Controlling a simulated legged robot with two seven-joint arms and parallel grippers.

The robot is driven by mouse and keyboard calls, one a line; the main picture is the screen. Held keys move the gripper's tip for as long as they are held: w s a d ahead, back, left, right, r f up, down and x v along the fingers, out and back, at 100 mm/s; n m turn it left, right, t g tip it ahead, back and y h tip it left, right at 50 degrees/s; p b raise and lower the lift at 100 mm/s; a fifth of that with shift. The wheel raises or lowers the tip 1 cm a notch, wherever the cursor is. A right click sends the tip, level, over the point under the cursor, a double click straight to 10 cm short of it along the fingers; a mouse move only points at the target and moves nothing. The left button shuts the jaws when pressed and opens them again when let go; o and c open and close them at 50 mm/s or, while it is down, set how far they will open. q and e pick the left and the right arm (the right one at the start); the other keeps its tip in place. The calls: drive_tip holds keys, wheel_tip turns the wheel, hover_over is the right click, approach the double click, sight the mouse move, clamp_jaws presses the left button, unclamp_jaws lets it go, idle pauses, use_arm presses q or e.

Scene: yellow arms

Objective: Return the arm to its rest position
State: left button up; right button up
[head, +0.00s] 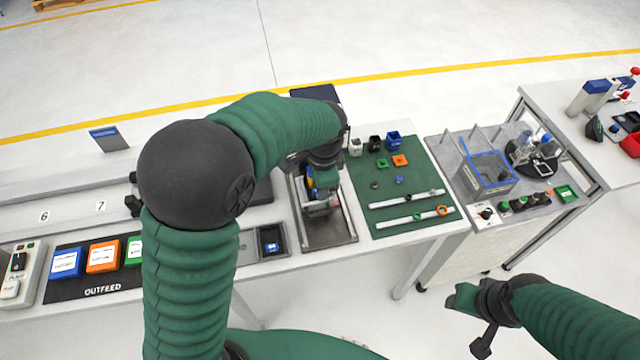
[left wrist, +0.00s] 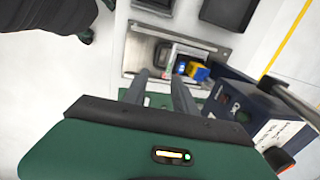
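My left arm, in a green sleeve, comes in from the bottom left of the head view and bends over the bench. Its gripper (head: 322,172) is above the back part of a metal tray (head: 328,240) and partly hidden by the wrist. In the left wrist view the two grey fingers (left wrist: 160,92) are apart, with nothing seen between them. A blue and yellow item (left wrist: 197,71) lies in the tray beyond the fingertips.
A green mat (head: 385,226) with small parts and two rails lies right of the tray. A grey station with a blue-rimmed bin (head: 487,174) stands farther right. Blue, orange and green outfeed boxes (head: 103,256) are at left. A dark blue box (left wrist: 245,110) is close beside the left gripper.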

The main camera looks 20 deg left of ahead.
idle(0.4)
use_arm(q)
drive_tip(key=s+f+n, duration=0.2)
drive_tip(key=s+n, duration=0.3)
drive_tip(key=s, duration=0.2)
drive_tip(key=s+a+f+n+t+h, duration=0.1)
drive_tip(key=s+f+n, duration=0.1)
drive_tip(key=s+n, duration=0.4)
drive_tip(key=shift+s+a+b, duration=0.25)
drive_tip(key=shift+s+b, duration=0.1)
drive_tip(key=shift+s, duration=0.9)
drive_tip(key=shift+s, duration=0.15)
drive_tip(key=shift+f, duration=0.1)
